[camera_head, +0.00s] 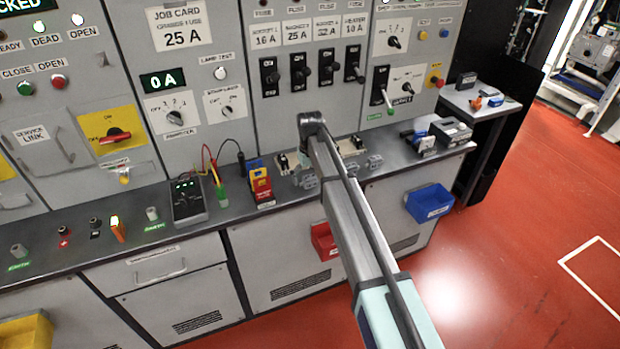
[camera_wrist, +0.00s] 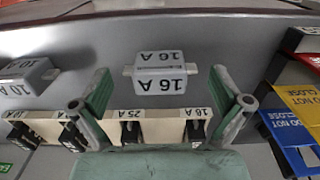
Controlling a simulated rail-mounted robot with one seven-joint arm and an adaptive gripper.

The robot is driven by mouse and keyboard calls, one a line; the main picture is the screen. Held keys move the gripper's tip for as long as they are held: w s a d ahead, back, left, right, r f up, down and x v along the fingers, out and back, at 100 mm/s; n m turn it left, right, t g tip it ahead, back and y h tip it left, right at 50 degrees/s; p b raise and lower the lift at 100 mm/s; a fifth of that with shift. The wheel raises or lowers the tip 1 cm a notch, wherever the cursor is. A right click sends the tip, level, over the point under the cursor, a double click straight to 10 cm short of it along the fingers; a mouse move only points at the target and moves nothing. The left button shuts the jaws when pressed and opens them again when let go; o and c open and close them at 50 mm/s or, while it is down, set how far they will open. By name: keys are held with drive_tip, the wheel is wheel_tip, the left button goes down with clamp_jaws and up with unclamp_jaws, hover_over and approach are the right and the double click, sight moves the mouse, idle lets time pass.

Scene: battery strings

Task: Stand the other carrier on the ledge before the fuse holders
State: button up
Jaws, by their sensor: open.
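In the wrist view a grey carrier marked 16 A (camera_wrist: 160,75) sits between the spread fingers of my gripper (camera_wrist: 160,90), with a gap to each pad. My gripper is open and empty. A second grey carrier, marked 10 A (camera_wrist: 30,75), lies to the left, outside the fingers. Both rest on the grey ledge (camera_wrist: 215,45). In the head view the fuse holders (camera_head: 299,72) are in a row on the panel above the ledge (camera_head: 240,206). My arm hides much of the ledge there, and my gripper's fingers are not clear.
A cream rack (camera_wrist: 166,130) with black fuses stands close to my gripper. Red, yellow and blue tags (camera_wrist: 295,104) stand at the right in the wrist view. A meter (camera_head: 188,200) is on the ledge at left. Blue (camera_head: 430,203) and red (camera_head: 324,241) bins hang on the front.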

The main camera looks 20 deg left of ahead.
sight(310, 176)
wheel_tip(310, 176, up, 12)
drive_tip(key=b, duration=0.3)
drive_tip(key=s+d+f+m+g, duration=0.1)
drive_tip(key=s+d+f, duration=0.2)
drive_tip(key=d+f, duration=0.65)
drive_tip(key=s+d+f+m, duration=0.15)
drive_tip(key=d+f, duration=0.45)
drive_tip(key=f, duration=0.6)
drive_tip(key=s+d+f+m+g+h, duration=0.1)
drive_tip(key=s+d+f+m+g, duration=0.1)
drive_tip(key=s+d+f, duration=1.15)
drive_tip(key=s+d+f+m+g, duration=0.2)
drive_tip(key=s+d+f, duration=0.95)
drive_tip(key=s, duration=0.35)
drive_tip(key=s+d+f+m+g, duration=0.1)
drive_tip(key=s+d, duration=0.2)
drive_tip(key=s, duration=0.8)
drive_tip(key=s+d+f+m+y, duration=0.1)
drive_tip(key=s+d+f, duration=0.1)
drive_tip(key=s, duration=0.9)
drive_tip(key=shift+d+g, duration=0.4)
drive_tip(key=shift+d, duration=0.3)
